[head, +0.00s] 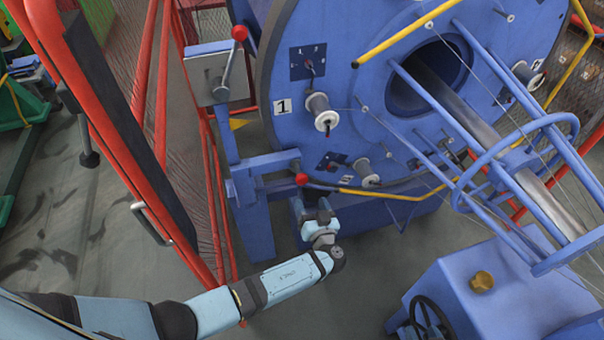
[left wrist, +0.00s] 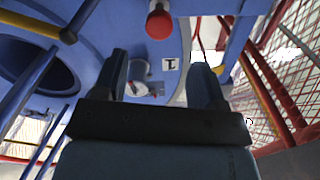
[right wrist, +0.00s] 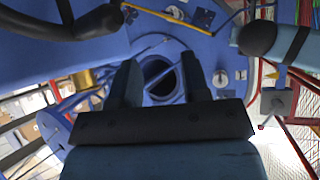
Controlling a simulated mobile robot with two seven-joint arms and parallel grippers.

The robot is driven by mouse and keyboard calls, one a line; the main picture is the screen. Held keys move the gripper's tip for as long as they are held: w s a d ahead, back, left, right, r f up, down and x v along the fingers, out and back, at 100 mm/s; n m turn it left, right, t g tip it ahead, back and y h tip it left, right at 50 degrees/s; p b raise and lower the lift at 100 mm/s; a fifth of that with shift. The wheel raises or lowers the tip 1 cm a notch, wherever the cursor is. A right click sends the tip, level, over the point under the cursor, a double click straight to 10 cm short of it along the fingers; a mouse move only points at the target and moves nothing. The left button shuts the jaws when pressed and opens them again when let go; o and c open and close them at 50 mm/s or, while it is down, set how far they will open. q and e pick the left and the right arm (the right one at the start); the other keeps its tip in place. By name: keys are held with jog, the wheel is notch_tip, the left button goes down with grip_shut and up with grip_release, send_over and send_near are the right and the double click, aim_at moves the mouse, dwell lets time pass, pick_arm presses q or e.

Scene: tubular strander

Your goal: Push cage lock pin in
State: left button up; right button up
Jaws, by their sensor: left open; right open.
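A red ball knob (head: 301,179) sits on the end of a short dark rod, at a blue bracket beside the big blue disc (head: 390,150); I take it for the cage lock pin. In the left wrist view the red knob (left wrist: 158,22) is ahead of and above the fingers. My left gripper (head: 311,204) is just below the knob in the head view, apart from it, and its fingers are small and partly hidden there. The left wrist view shows it open and empty. My right gripper (right wrist: 162,80) is open and empty in its wrist view, facing the disc's central hole.
A second red knob (head: 240,33) tops a lever on a grey box at the left. A yellow bar (head: 390,193) runs close to the right of the lower knob. A blue machine body with a handwheel (head: 428,318) stands lower right. Red mesh fencing (head: 190,140) is at the left.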

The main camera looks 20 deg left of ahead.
aim_at(303, 182)
pick_arm(q)
jog(key=p+x, duration=0.1)
jog(key=x, duration=0.8)
jog(key=shift+w+a, duration=0.15)
jog(key=shift+w, duration=0.15)
jog(key=shift+w+a, duration=0.3)
jog(key=shift+w, duration=0.1)
pick_arm(e)
jog(key=shift+w+r, duration=0.2)
jog(key=shift+r, duration=0.4)
jog(key=shift+w+r, duration=0.2)
jog(key=shift+r, duration=0.35)
